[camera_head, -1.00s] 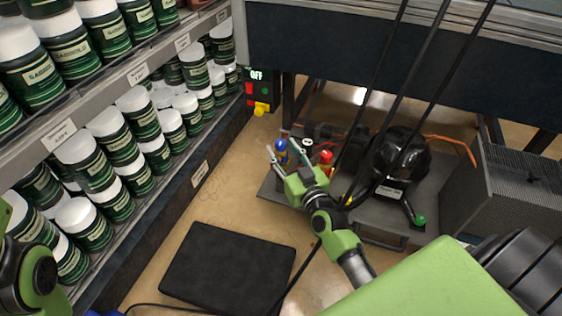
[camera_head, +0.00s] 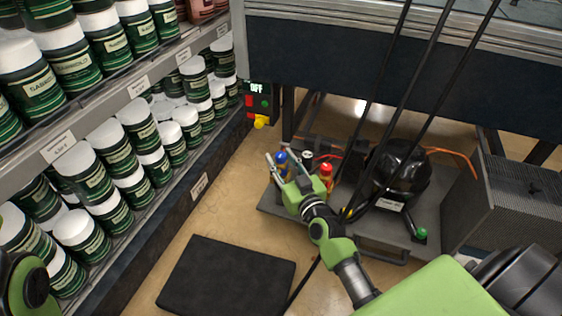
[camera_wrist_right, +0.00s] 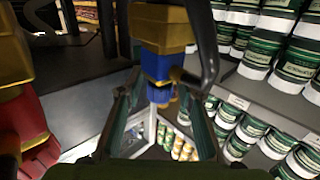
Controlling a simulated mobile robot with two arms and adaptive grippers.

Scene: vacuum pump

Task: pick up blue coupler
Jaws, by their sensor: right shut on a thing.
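My right gripper (camera_head: 280,164) is shut on the blue coupler. In the right wrist view the gripper (camera_wrist_right: 162,100) has one finger on each side of it. Of my left arm only a green part shows at the lower left; its gripper is out of view.
A red coupler (camera_head: 326,171) is close on the right of my right gripper. The black pump (camera_head: 398,172) and hanging black hoses are behind it. A shelf of green jars (camera_head: 72,180) lines the left. A black mat (camera_head: 228,278) lies on the floor.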

